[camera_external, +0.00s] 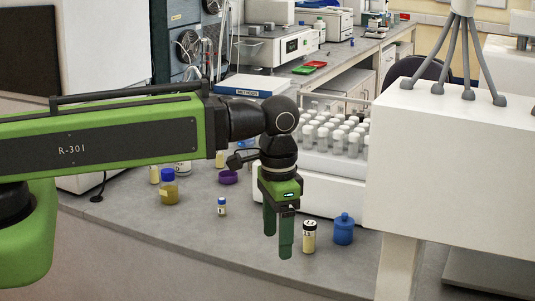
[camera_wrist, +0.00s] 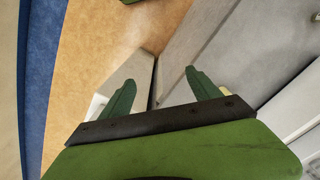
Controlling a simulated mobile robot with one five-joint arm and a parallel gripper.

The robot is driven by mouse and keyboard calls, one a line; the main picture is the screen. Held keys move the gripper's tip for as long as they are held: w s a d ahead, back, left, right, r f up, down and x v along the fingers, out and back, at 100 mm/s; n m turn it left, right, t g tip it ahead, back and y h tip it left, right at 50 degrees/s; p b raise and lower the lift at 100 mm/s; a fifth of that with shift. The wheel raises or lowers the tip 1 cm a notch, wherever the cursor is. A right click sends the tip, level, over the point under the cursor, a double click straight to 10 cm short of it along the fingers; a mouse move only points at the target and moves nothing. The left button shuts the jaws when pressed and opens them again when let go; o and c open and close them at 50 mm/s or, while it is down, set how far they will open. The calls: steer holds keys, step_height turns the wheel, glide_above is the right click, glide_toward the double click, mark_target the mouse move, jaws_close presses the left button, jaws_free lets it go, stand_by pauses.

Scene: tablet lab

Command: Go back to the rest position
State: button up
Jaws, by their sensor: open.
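My gripper (camera_external: 278,236) hangs pointing down in front of the lab bench in the external view, at the end of my outstretched green arm. Its fingers are apart and nothing is between them. In the wrist view my gripper (camera_wrist: 157,88) also shows open and empty, with two dark green fingers over grey and tan surfaces. In the external view, a yellow-labelled vial with a black cap (camera_external: 309,237) stands just right of the fingers. A blue bottle (camera_external: 343,229) stands beside that vial.
A white rack of capped tubes (camera_external: 320,178) stands behind my gripper. A large white box (camera_external: 450,170) is close on the right. A blue-capped jar (camera_external: 169,187), a small vial (camera_external: 222,207) and a purple ring-shaped item (camera_external: 228,177) stand on the bench (camera_external: 195,225) to the left.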

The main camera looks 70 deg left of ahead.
step_height(320, 180, down, 9)
steer(key=b, duration=0.8)
steer(key=shift+r+b, duration=0.2)
steer(key=shift+b, duration=0.1)
